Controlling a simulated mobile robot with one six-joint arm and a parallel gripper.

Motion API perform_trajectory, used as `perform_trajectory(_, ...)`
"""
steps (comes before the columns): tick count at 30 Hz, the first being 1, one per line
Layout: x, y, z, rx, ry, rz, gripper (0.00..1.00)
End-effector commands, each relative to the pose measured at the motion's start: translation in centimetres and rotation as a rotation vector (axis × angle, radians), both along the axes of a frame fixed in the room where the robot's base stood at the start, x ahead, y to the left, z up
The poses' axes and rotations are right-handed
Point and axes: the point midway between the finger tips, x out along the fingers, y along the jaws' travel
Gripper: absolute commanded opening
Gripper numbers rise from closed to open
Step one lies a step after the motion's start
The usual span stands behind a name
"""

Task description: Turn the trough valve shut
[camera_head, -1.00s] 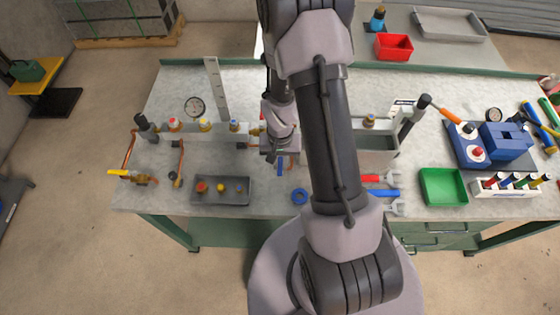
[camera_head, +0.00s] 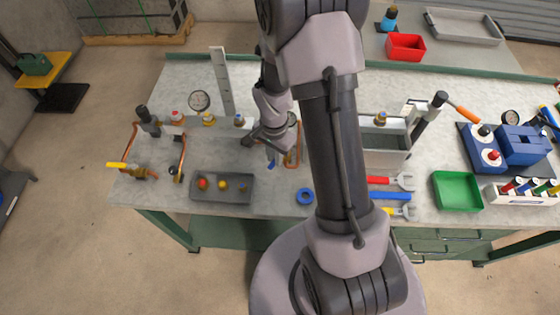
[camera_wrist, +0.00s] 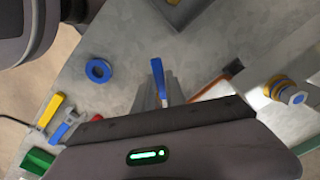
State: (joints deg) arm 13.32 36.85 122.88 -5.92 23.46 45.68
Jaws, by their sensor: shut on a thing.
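A blue lever handle (camera_head: 272,161) shows at the tip of my gripper (camera_head: 268,147) in the head view. It is small there. In the wrist view the blue lever (camera_wrist: 158,76) stands between the grey fingers of my gripper (camera_wrist: 163,92), which are shut on it. The valve body under the lever is hidden by my gripper, so I cannot tell how far the valve is turned. An orange-brown pipe (camera_head: 291,158) runs just right of my gripper. A grey open-topped tank (camera_head: 387,150) stands to the right, partly behind my arm.
A grey tray (camera_head: 222,190) with coloured caps lies left of my gripper. A blue ring (camera_head: 305,196), also in the wrist view (camera_wrist: 98,70), lies on the bench. Red-handled (camera_head: 383,180) and other tools lie right, beside a green bin (camera_head: 457,191). A yellow-handled valve (camera_head: 130,169) is far left.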

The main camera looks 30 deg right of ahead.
Motion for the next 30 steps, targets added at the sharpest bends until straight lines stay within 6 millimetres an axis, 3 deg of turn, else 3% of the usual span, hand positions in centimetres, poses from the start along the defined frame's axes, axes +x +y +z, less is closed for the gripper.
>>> perform_trajectory(13, 2.8, 0.6, -0.2, 0.0, -0.005, -0.421, 0.0)
perform_trajectory(30, 5.6, -0.1, -0.1, 0.0, -0.004, -0.889, 0.0)
